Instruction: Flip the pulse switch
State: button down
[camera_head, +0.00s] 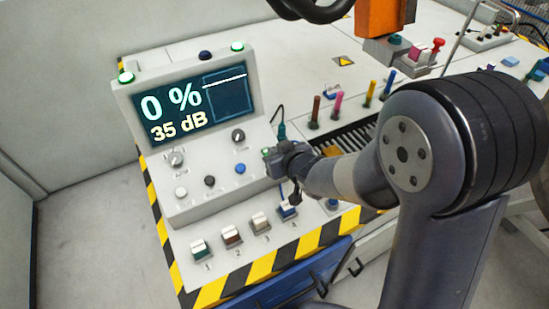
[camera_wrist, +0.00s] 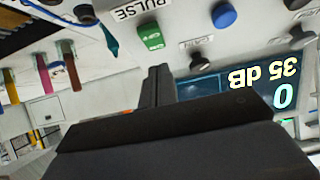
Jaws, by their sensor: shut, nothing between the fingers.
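The pulse switch (camera_wrist: 151,37) is a green rocker in the wrist view, near the top, next to a white label reading PULSE. That view is turned upside down. My gripper (camera_wrist: 157,72) is shut and empty, with its fingertips just below the switch in the picture; a gap shows between them. In the head view my gripper (camera_head: 275,160) is at the right end of the console's sloped panel and hides most of the switch area. A small green spot shows by its tip; I cannot tell which way the rocker is tilted.
The console display (camera_head: 190,102) reads 0 % and 35 dB. A blue button (camera_head: 240,169) and a black knob (camera_head: 238,136) are left of my gripper. Several numbered switches line the front ledge. Coloured upright handles (camera_head: 338,104) stand to the right, and a dark cable hangs behind.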

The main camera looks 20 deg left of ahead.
jog(key=shift+w+a+f, duration=0.1)
jog(key=shift+f, duration=0.7)
jog(key=shift+w+a+f, duration=0.1)
jog(key=shift+f, duration=0.65)
jog(key=f+b, duration=0.1)
jog(key=b, duration=0.3)
jog(key=shift+f+t+y, duration=0.2)
jog(key=shift+t+y, duration=0.1)
jog(key=shift+r+p, duration=0.35)
jog(key=shift+r, duration=0.1)
jog(key=shift+r+p, duration=0.5)
jog(key=shift+r, duration=0.25)
